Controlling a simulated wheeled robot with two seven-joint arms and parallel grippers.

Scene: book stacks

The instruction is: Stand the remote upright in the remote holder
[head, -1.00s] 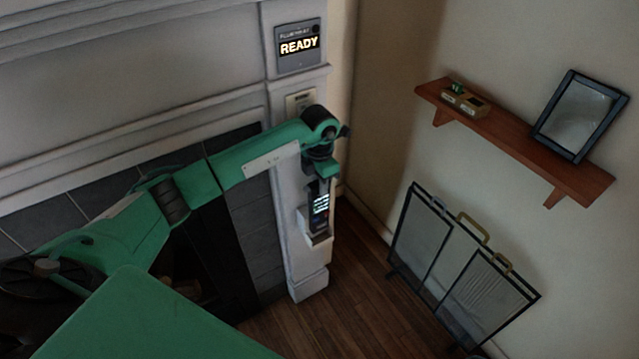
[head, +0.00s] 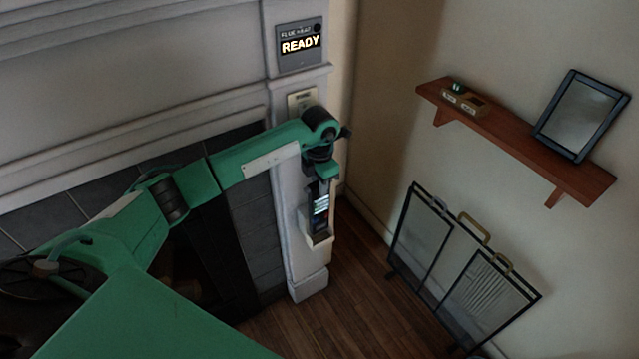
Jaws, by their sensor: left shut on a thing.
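The remote (head: 320,205) is a dark slim handset with a lit, pale face. It stands about upright, its lower end at the white remote holder (head: 318,240) on the fireplace pillar. My left gripper (head: 321,183) is above the holder, pointing down, shut on the remote's upper part. The remote's lower end looks to be inside the holder's opening; whether it touches the bottom cannot be told. My right gripper is not in view.
A panel reading READY (head: 300,46) is on the pillar above my arm. A wooden shelf (head: 515,140) with a small box and a framed picture (head: 582,115) is on the right wall. A fire screen (head: 460,265) stands on the floor below it.

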